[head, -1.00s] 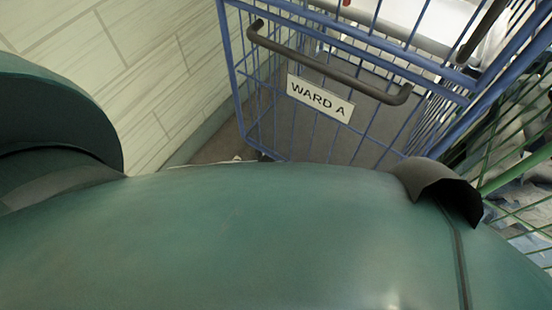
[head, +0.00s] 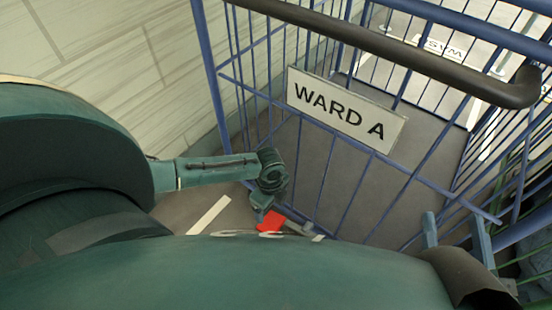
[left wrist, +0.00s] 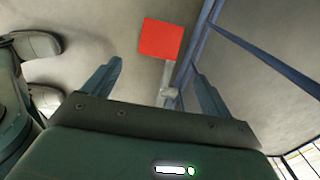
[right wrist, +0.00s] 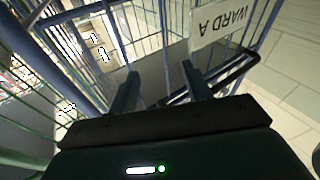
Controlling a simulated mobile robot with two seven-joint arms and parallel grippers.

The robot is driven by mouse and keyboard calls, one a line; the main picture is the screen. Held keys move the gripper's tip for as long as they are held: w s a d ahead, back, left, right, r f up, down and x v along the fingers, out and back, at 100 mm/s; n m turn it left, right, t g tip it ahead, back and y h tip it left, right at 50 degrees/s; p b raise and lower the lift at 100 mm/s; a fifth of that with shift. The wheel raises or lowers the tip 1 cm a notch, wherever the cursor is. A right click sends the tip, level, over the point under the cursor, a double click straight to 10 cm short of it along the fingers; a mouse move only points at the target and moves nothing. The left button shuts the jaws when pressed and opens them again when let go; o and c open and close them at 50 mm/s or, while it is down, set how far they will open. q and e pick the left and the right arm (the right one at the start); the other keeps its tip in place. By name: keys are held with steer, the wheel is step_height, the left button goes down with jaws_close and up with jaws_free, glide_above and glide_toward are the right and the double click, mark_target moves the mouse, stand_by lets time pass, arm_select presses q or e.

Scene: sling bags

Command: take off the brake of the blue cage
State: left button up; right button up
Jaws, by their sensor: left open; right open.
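The blue cage (head: 219,85) stands in front of me with a WARD A sign (head: 347,110) and a dark handle bar (head: 395,50). A red brake pedal (head: 268,222) sits low at its near bottom edge, partly hidden by my body. My left gripper (head: 260,204) reaches down just above the pedal. In the left wrist view the pedal (left wrist: 161,38) lies beyond the open, empty fingers (left wrist: 155,85), on a grey lever (left wrist: 166,80). My right gripper (head: 456,235) is open and empty near the cage's right side; the right wrist view shows its fingers (right wrist: 161,84) facing the bars.
A light tiled wall (head: 110,60) runs along the left. Green bars (head: 530,170) of another cage stand close on the right. The blue cage's grey floor (head: 325,170) looks bare. A white floor line (head: 208,214) lies left of the pedal.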

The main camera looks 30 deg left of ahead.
arm_select(q)
steer(key=f+b, duration=0.1)
steer(key=f, duration=0.1)
steer(key=f+b, duration=0.1)
steer(key=f, duration=0.1)
steer(key=f+b, duration=0.2)
steer(key=f, duration=0.1)
steer(key=shift+a, duration=0.25)
step_height(320, 180, down, 5)
steer(key=b, duration=0.3)
steer(key=shift+w+f, duration=0.1)
steer(key=shift+f, duration=0.1)
steer(key=shift+f+b, duration=0.3)
steer(key=shift+f, duration=0.15)
arm_select(e)
step_height(320, 180, up, 6)
steer(key=n+t+y, duration=0.2)
steer(key=n+y, duration=0.3)
steer(key=y, duration=0.1)
steer(key=shift+w+r+n, duration=0.25)
steer(key=shift+w+n, duration=0.05)
steer(key=shift+w, duration=0.1)
arm_select(q)
steer(key=shift+c, duration=0.4)
arm_select(e)
steer(key=shift+d, duration=0.1)
